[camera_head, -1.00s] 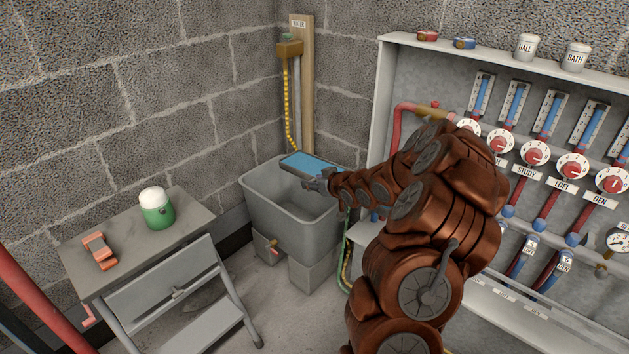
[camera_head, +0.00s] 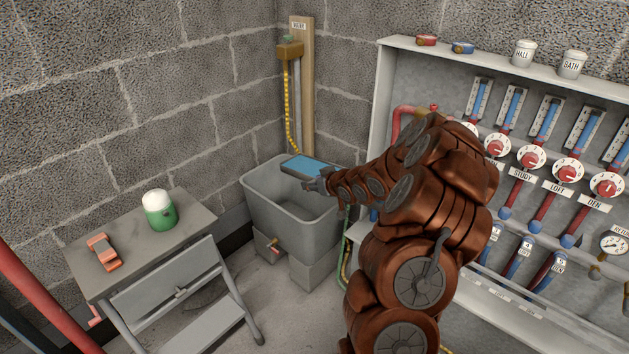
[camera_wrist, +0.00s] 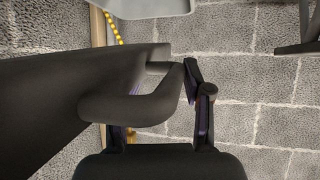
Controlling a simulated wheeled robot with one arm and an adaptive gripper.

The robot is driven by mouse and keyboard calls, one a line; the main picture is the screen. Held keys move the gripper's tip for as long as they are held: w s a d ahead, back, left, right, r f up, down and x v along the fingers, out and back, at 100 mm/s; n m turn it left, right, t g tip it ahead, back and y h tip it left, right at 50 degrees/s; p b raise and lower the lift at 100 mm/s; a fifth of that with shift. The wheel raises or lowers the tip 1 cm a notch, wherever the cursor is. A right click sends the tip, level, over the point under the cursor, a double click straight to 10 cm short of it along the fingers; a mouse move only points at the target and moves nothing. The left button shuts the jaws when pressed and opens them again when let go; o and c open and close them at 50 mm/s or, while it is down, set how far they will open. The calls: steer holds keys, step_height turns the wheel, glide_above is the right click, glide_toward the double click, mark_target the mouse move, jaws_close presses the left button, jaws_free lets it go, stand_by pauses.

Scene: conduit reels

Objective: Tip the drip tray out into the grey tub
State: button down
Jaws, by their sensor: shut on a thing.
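The drip tray (camera_head: 304,165) is dark-sided with a flat blue surface inside. In the head view it is over the back of the grey tub (camera_head: 292,221), looks about level, and overlaps the tub's far rim. My gripper (camera_head: 318,183) is shut on the tray's near right end. In the wrist view the dark tray (camera_wrist: 60,95) and its looped handle (camera_wrist: 135,102) fill the left and middle, with my gripper's fingers around the handle. A pale part of the tub (camera_wrist: 150,7) shows at the top edge. The tub's floor is partly hidden.
A grey step stool (camera_head: 190,214) at left holds a green pot with white top (camera_head: 159,210) and an orange tool (camera_head: 104,252). A manifold cabinet (camera_head: 382,90) stands close at right behind my arm. A yellow hose (camera_head: 288,110) hangs behind the tub.

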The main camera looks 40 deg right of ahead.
steer(key=shift+r+g+p, duration=0.25)
steer(key=shift+g+p, duration=0.25)
steer(key=shift+p, duration=1.15)
steer(key=shift+r+g+p, duration=0.3)
steer(key=shift+p, duration=1.15)
steer(key=shift+f, duration=0.1)
steer(key=shift+r+g+h+p, duration=0.4)
steer(key=shift+g+p, duration=0.6)
steer(key=shift+p, duration=3.15)
steer(key=shift+f+b, duration=0.2)
steer(key=shift+b, duration=0.6)
steer(key=shift+r+t+b, duration=0.2)
steer(key=shift+t+b, duration=0.2)
steer(key=shift+b, duration=0.3)
steer(key=shift+f+t+b, duration=0.2)
steer(key=shift+t+b, duration=0.2)
steer(key=shift+b, duration=0.45)
steer(key=shift+r, duration=0.15)
steer(key=shift+t+y+b, duration=0.3)
steer(key=shift+t+b, duration=0.1)
steer(key=shift+b, duration=0.35)
